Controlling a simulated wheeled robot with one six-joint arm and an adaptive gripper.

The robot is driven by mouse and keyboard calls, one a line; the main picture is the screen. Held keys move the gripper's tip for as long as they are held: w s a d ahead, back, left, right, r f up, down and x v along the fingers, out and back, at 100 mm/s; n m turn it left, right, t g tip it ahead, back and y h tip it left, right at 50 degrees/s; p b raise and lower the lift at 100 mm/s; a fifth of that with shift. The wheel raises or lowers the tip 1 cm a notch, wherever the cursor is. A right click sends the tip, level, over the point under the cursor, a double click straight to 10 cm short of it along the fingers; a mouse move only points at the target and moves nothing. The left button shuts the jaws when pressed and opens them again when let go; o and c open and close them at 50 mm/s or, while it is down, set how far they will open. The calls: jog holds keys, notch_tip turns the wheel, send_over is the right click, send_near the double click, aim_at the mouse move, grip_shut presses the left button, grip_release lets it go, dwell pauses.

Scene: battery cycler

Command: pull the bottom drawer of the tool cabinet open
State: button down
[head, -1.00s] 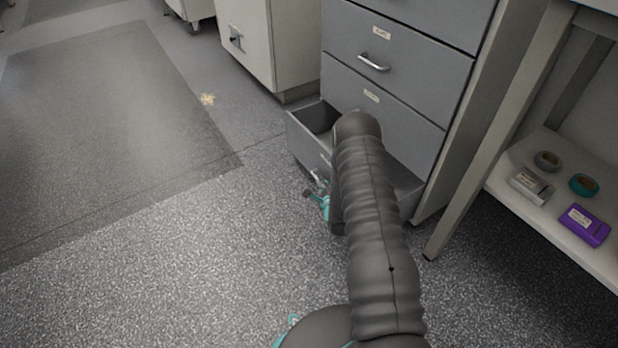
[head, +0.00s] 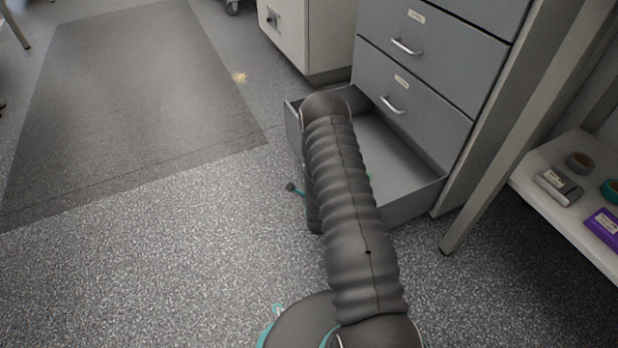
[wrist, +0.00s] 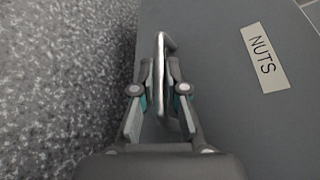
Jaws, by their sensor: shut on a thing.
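The tool cabinet (head: 432,55) is grey, with stacked drawers, at the upper right of the head view. Its bottom drawer (head: 413,207) is pulled well out and its bare inside floor shows. In the wrist view the drawer front (wrist: 225,95) carries a label reading "NUTS" (wrist: 264,58). My gripper (wrist: 160,92) is shut on the drawer's metal bar handle (wrist: 161,60), with one finger on each side of it. In the head view my arm hides the handle and most of the drawer front.
A white cabinet (head: 312,38) stands left of the tool cabinet. At the right, a shelf (head: 545,195) holds a grey box (head: 558,186), tape rolls and a purple box (head: 606,226). A table leg (head: 480,190) stands beside the cabinet. The floor (head: 150,240) at left is clear.

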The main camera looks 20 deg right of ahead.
jog(key=c, duration=1.5)
grip_release()
jog(key=shift+s+a, duration=0.1)
jog(key=v, duration=1.1)
jog(key=shift+s+a+r, duration=0.1)
jog(key=shift+s, duration=0.25)
